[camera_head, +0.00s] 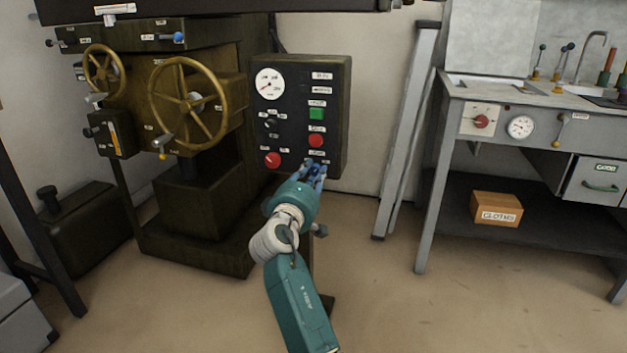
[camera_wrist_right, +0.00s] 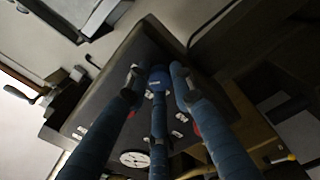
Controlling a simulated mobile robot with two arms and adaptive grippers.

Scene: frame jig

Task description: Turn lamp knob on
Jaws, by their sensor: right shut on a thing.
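The dark control panel (camera_head: 293,112) stands upright in the middle of the head view and also fills the middle of the right wrist view (camera_wrist_right: 148,48). My right gripper (camera_head: 316,169) is at the panel's lower right corner, below a red button (camera_head: 316,140). Its blue fingers (camera_wrist_right: 157,85) reach to the panel face and are shut on the lamp knob there. The fingers hide most of this knob, so I cannot tell which way it points. My left gripper is in neither view.
The panel also carries a gauge (camera_head: 269,84), a green button (camera_head: 316,113) and a red knob (camera_head: 272,160). A machine with brass handwheels (camera_head: 188,103) stands to the left. A grey workbench (camera_head: 446,150) with a cardboard box (camera_head: 497,201) stands to the right.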

